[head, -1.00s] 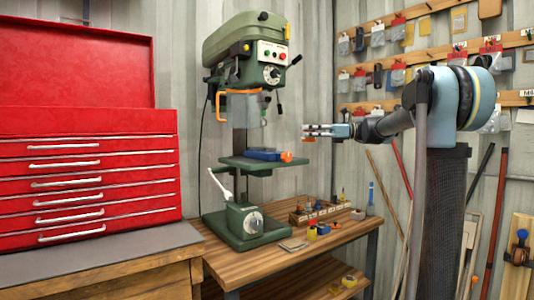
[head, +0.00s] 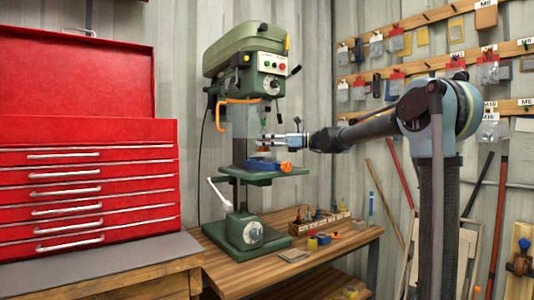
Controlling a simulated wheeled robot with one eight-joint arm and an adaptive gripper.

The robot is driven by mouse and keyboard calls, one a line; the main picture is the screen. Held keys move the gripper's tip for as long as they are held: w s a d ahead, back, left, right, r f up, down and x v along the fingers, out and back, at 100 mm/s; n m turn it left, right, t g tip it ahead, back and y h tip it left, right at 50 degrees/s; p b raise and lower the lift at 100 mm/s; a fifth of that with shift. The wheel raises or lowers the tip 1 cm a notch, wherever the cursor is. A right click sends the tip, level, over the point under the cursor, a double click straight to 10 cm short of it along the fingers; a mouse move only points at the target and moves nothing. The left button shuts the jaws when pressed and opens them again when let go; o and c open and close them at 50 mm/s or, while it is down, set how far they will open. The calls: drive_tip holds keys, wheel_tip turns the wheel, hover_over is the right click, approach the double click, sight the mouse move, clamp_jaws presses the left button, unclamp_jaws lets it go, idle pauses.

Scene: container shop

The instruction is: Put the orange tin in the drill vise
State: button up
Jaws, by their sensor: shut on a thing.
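The green drill press (head: 247,75) stands on the wooden bench. The blue drill vise (head: 264,163) with an orange knob (head: 286,167) sits on its green table (head: 262,177). My gripper (head: 270,141) reaches in from the right, level, just above the vise. It is shut on the orange tin (head: 263,149), which shows only as a small orange patch at the fingertips. The tin looks to be directly over the vise; whether it touches the vise is too small to tell.
The press's clear guard (head: 240,117) with its orange frame hangs close left of my fingertips. The red tool chest (head: 85,170) stands left. A wooden tool holder (head: 318,221) and small items lie on the bench (head: 330,243) below. Pegboard rails hang at the right.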

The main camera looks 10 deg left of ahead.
sight(264, 149)
drive_tip(key=shift+o, duration=0.2)
drive_tip(key=shift+f, duration=1.75)
drive_tip(key=shift+c, duration=0.2)
drive_tip(key=o, duration=1.2)
drive_tip(key=shift+o, duration=0.2)
drive_tip(key=d, duration=0.4)
drive_tip(key=w+d, duration=0.1)
drive_tip(key=d, duration=0.3)
drive_tip(key=w+d, duration=0.1)
drive_tip(key=d, duration=0.2)
drive_tip(key=shift+d, duration=0.4)
